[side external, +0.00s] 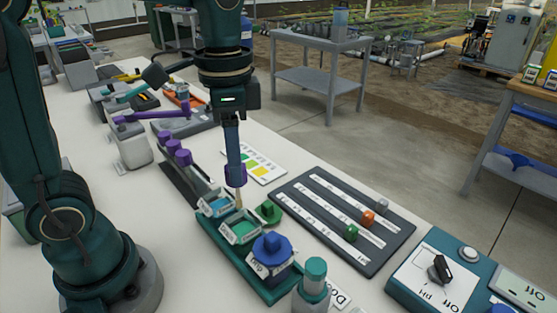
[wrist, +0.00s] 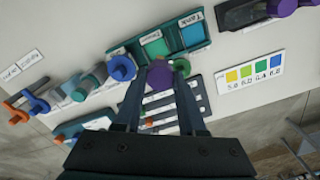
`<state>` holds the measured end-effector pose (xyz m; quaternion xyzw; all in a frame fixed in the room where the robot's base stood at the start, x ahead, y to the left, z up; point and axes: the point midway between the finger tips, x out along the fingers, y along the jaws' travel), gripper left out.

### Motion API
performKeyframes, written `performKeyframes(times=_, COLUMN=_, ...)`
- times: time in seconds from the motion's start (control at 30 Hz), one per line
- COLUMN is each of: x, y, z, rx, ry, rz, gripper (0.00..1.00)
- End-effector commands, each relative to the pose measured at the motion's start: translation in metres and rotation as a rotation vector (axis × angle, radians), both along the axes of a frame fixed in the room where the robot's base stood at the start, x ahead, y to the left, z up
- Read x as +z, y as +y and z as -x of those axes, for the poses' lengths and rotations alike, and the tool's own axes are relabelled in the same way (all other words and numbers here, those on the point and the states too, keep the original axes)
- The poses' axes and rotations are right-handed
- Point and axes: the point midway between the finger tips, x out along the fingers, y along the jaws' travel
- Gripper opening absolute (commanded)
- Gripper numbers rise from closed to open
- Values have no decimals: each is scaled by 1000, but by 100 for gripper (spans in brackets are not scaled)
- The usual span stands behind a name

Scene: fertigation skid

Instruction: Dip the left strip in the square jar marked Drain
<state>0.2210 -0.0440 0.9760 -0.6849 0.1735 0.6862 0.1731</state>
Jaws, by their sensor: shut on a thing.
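My gripper (side external: 235,165) points down over the teal jar tray (side external: 207,232), shut on the purple handle (side external: 236,178) of a strip. The purple handle also shows between my fingers in the wrist view (wrist: 159,77). The strip's pale tip (side external: 239,199) hangs below it, near the far side of the open square jars; its exact height over them is hard to tell. The Drain jar (wrist: 154,47) is open, with green liquid. It is the middle jar in the side view (side external: 240,232). A green lid (side external: 268,211) lies beside it.
The Tank jar (side external: 216,205) with blue liquid is open beside Drain. A blue-capped jar (side external: 271,250) stands at the tray's near end. A dark rack with purple handles (side external: 173,146) is to the left. A slider panel (side external: 345,221) and colour card (side external: 257,166) lie to the right.

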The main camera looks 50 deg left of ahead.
Motion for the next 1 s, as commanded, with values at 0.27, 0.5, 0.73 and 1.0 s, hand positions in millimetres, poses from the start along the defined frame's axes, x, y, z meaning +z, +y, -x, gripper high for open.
performKeyframes(times=0.27, x=-8, y=-7, z=2, rx=-30, ry=1, rz=0, gripper=0)
performKeyframes(times=0.5, x=-30, y=-6, z=2, rx=-29, ry=1, rz=0, gripper=0)
performKeyframes(times=0.73, x=-52, y=-6, z=2, rx=-29, ry=1, rz=0, gripper=0)
performKeyframes(times=1.0, x=-74, y=-6, z=1, rx=-29, ry=0, rz=0, gripper=0)
